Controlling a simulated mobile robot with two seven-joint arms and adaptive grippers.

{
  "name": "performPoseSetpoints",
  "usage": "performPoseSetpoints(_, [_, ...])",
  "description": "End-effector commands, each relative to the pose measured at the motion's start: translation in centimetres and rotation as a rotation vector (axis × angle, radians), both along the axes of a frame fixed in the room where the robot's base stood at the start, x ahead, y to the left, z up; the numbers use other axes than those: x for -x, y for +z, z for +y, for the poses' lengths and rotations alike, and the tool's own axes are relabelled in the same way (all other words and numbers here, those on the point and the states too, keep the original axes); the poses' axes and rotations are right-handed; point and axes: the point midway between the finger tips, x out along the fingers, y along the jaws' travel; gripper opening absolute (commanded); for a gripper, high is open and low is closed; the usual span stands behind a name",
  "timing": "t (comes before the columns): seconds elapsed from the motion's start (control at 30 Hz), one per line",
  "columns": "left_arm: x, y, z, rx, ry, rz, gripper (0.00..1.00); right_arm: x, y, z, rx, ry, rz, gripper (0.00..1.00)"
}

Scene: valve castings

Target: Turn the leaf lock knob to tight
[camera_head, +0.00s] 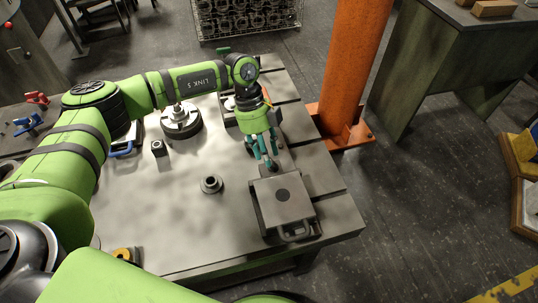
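A square grey metal leaf (285,199) with a dark round spot in its middle lies at the right front of the metal table (170,235). A handle (294,233) sticks out at its front edge. A small dark part (270,169), possibly the lock knob, sits at the back edge of the leaf. My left gripper (268,161) points down with its teal fingers right at this dark part. I cannot tell whether the fingers touch or grip it, and they partly hide it. My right gripper is not in view.
A round flanged casting (181,121) stands at the back of the table, under my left arm. An orange post (352,70) rises behind the right edge. The table's front middle is clear.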

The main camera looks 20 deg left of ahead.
Motion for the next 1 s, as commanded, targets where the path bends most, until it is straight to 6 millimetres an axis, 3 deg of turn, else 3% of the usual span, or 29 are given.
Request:
performPoseSetpoints(0.2, [0.5,-2.0,-0.8,0.001,-0.002,-0.002,0.38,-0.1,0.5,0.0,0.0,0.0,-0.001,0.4])
performPoseSetpoints(0.5, [0.5,-2.4,-0.9,0.001,-0.002,-0.002,0.38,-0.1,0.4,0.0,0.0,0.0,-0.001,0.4])
performPoseSetpoints(0.53, [0.5,-2.4,-0.9,0.002,-0.002,-0.002,0.3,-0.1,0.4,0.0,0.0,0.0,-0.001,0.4])
performPoseSetpoints(0.6, [0.5,-2.4,-0.9,0.002,-0.002,-0.002,0.02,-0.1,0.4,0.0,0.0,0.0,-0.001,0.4])
performPoseSetpoints(1.0, [0.5,-2.4,-0.9,0.001,-0.037,-0.002,0.0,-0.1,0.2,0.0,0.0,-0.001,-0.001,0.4])
